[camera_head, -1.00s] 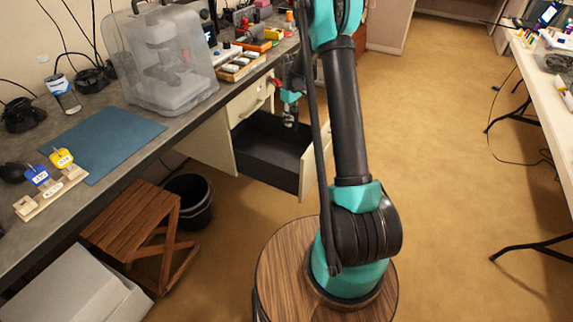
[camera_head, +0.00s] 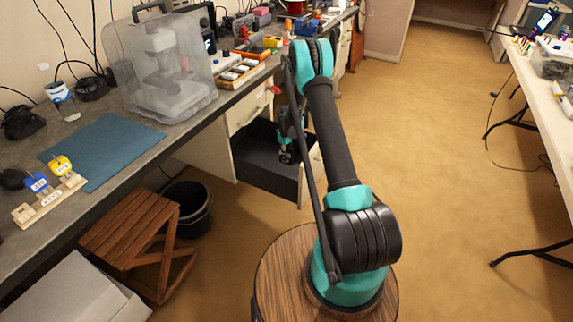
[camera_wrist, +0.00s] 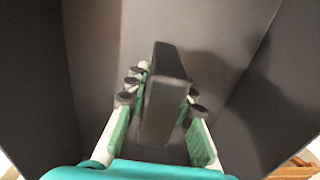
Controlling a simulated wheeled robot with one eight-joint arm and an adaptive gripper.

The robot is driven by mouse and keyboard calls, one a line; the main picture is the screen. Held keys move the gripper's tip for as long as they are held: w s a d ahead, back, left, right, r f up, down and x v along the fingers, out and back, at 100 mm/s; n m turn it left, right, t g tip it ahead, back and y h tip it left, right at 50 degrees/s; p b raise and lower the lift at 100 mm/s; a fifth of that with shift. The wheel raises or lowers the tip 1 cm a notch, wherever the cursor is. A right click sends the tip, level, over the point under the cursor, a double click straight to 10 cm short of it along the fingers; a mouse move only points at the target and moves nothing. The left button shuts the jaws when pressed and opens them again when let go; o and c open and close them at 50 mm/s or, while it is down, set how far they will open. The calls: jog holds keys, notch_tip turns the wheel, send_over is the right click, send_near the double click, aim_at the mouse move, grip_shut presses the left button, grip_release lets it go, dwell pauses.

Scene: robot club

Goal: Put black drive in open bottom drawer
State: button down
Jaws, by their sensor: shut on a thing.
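The black drive (camera_wrist: 165,95) is a flat dark block, held upright on edge between the green-padded fingers of my gripper (camera_wrist: 163,110) in the wrist view. Below it the dark floor of the open bottom drawer (camera_wrist: 215,45) fills most of the view, with drawer walls at left and right. In the head view, my gripper (camera_head: 287,153) is lowered at the open bottom drawer (camera_head: 262,165), which is pulled out under the bench. The drive cannot be made out there. How far it is above the drawer floor is hard to tell.
A closed drawer (camera_head: 245,112) is above the open one. The grey bench (camera_head: 150,140) carries a clear-covered machine (camera_head: 165,65) and a parts tray (camera_head: 240,72). A wooden stool (camera_head: 130,225) and a black bin (camera_head: 190,205) stand left of the drawer.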

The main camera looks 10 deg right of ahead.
aim_at(287, 164)
jog(key=shift+f, duration=2.6)
jog(key=c, duration=1.3)
grip_release()
jog(key=shift+f, duration=0.15)
